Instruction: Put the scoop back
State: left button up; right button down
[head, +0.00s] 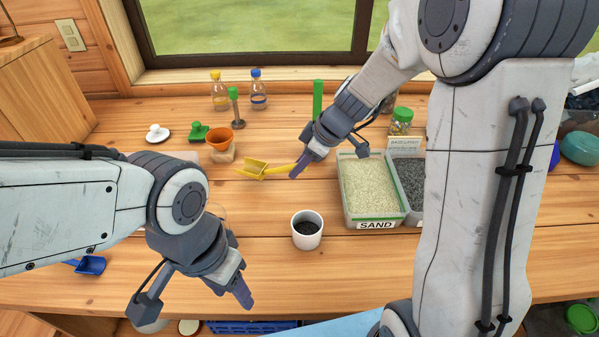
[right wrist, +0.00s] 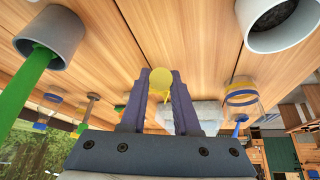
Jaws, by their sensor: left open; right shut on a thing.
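The yellow scoop (head: 252,168) is held by its handle in my right gripper (head: 298,165), above the table and left of the sand bin. In the right wrist view the scoop's yellow handle (right wrist: 160,79) shows between the two fingers (right wrist: 157,92). The sand bin (head: 378,222) is labelled SAND and filled with pale grains. A bin of dark grains (head: 418,152) stands to its right, partly hidden by my right arm. A blue scoop (head: 91,265) lies at the left, partly behind my left arm. My left gripper (head: 238,290) is open and empty over the front of the table.
A white cup (head: 307,240) with dark contents stands in front of the bins. The wooden table (head: 350,270) is clear around the cup.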

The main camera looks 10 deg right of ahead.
jog(key=shift+f, duration=1.4)
jog(key=shift+f+b, duration=0.15)
jog(key=shift+b, duration=0.2)
jog(key=c, duration=0.6)
grip_release()
jog(key=shift+c, duration=0.2)
